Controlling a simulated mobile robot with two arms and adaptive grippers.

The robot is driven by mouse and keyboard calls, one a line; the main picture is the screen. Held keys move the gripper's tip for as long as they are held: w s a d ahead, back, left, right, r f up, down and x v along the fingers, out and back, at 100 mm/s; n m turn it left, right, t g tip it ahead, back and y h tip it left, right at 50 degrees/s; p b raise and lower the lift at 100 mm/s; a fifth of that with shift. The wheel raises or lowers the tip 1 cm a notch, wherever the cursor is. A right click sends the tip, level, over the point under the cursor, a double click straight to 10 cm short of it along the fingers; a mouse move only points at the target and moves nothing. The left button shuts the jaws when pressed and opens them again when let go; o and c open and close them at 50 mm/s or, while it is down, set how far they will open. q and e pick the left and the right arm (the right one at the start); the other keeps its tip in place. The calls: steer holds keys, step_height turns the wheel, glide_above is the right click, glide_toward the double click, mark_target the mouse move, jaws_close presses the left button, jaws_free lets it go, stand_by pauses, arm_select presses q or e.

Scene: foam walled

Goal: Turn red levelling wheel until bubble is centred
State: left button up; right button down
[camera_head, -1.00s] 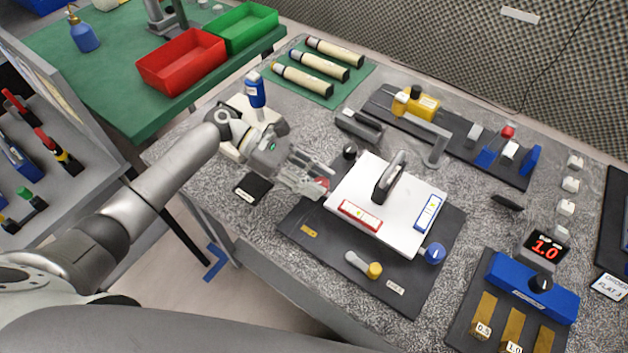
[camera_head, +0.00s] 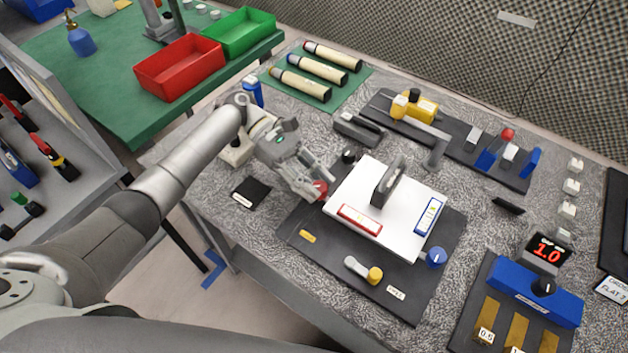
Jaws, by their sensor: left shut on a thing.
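The red levelling wheel (camera_head: 320,188) is at the left corner of the white levelling plate (camera_head: 380,235), partly hidden by my left gripper (camera_head: 316,190). The gripper's fingers are shut on the wheel. A red-framed level vial (camera_head: 360,220) lies along the plate's near left side, and a blue-framed vial (camera_head: 429,216) lies near its right edge. The bubbles are too small to judge. A blue wheel (camera_head: 436,257) sits at the plate's right corner. A dark upright handle (camera_head: 390,184) stands on the plate. My right gripper is not in view.
The plate stands on a dark base (camera_head: 410,290) that also carries a yellow knob (camera_head: 375,274). Cream cylinders (camera_head: 316,69) lie on a green mat behind. Red and green bins (camera_head: 180,72) stand at the back left.

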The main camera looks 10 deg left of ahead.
arm_select(q)
steer(key=o, duration=0.7)
steer(key=shift+o, duration=0.2)
steer(key=v, duration=1.2)
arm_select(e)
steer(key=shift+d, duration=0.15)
arm_select(q)
steer(key=shift+r, duration=0.15)
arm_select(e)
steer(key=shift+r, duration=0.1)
